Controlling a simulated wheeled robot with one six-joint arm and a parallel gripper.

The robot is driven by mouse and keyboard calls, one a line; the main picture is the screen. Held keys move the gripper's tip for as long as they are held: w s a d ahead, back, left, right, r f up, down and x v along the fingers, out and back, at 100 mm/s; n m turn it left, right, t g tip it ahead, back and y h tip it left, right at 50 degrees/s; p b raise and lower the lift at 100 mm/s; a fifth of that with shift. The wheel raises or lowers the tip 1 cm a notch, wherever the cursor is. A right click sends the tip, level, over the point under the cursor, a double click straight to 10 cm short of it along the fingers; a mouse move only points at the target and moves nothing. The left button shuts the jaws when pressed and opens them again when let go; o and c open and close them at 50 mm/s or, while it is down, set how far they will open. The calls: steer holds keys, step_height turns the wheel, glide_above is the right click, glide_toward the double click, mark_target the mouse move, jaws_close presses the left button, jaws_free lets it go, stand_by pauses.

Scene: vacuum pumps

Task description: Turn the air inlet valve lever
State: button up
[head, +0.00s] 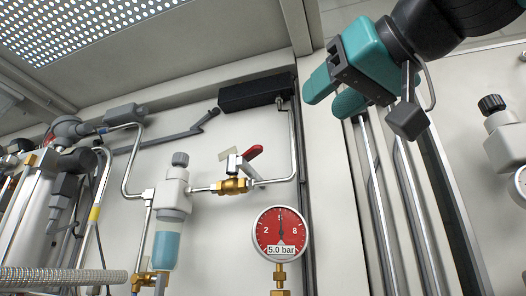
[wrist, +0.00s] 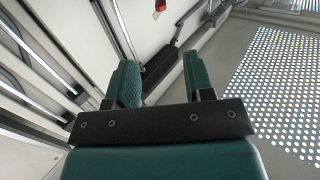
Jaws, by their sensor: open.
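The air inlet valve is a brass body (head: 233,186) on a thin metal pipe, with a red lever (head: 248,154) slanting up to the right. My gripper (head: 333,96) is at the upper right in the head view, clearly apart from the lever. Its two teal fingers are open and empty; they also show in the wrist view (wrist: 160,78). In the wrist view a small red piece (wrist: 160,5) at the top edge may be the lever, mostly cut off by the frame.
A round red gauge (head: 281,234) reading 5.0 bar sits below the valve. A filter with a blue bowl (head: 168,240) stands left of it. A black box (head: 257,92) is above. Vertical pipes (head: 370,190) run below my gripper. A perforated panel (head: 80,25) is overhead.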

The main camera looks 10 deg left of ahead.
mark_target(261, 146)
steer(key=p+x, duration=0.6)
steer(key=x, duration=1.1)
steer(key=shift+r, duration=0.5)
jaws_close()
